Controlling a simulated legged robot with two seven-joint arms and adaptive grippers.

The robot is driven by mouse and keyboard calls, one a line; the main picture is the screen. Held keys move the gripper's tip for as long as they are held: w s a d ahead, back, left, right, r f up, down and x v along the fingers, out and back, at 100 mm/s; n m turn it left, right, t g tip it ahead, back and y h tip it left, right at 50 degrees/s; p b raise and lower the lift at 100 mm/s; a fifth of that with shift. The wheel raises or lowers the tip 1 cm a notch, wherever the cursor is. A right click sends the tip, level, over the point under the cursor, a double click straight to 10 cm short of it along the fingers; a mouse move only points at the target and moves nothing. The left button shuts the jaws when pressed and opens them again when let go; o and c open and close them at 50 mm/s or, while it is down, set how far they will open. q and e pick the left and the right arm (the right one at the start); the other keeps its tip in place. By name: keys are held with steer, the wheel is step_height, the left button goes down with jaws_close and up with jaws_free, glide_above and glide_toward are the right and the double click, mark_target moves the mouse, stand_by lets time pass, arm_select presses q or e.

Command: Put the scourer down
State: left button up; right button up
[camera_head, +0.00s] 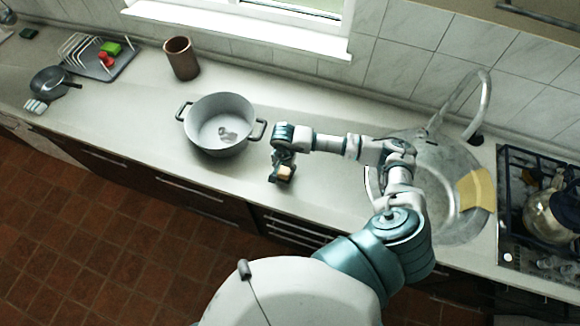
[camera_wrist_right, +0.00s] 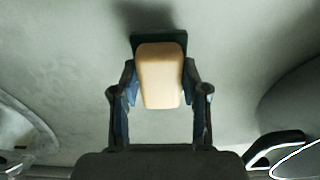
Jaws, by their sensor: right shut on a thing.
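The scourer (camera_head: 285,173) is a small block with a tan side and a dark green layer. In the right wrist view the scourer (camera_wrist_right: 160,75) sits between my two fingers, its tan face toward the camera and its green edge at the far end. My right gripper (camera_head: 282,176) is shut on it, over the counter just right of the grey pot. The right gripper also shows in the wrist view (camera_wrist_right: 159,90). A shadow lies on the counter beyond the scourer; I cannot tell whether it touches the surface. My left gripper is not in view.
The counter (camera_head: 325,190) is clear around the gripper. A grey two-handled pot (camera_head: 222,110) stands to its left. The round sink (camera_head: 455,225) with a yellow cloth (camera_head: 478,190) is to the right, then the stove with a kettle (camera_head: 550,215). A brown crock (camera_head: 182,60) stands far left.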

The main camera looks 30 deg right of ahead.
steer(key=d, duration=0.3)
steer(key=shift+w+f+p, duration=0.1)
steer(key=shift+w+p, duration=0.2)
steer(key=shift+p, duration=0.1)
step_height(320, 180, down, 3)
steer(key=shift+a+r+p, duration=0.1)
steer(key=shift+r+p, duration=0.1)
steer(key=shift+p, duration=0.2)
steer(key=shift+c, duration=0.6)
steer(key=shift+s+a+f, duration=0.1)
steer(key=shift+f, duration=0.1)
jaws_close()
steer(key=shift+s+a+f, duration=0.1)
steer(key=shift+s+a, duration=0.05)
steer(key=shift+s, duration=0.05)
steer(key=o, duration=1.1)
jaws_free()
steer(key=shift+f, duration=0.1)
steer(key=shift+o, duration=1.1)
steer(key=shift+w, duration=0.35)
steer(key=shift+s+d, duration=0.1)
steer(key=shift+d, duration=0.1)
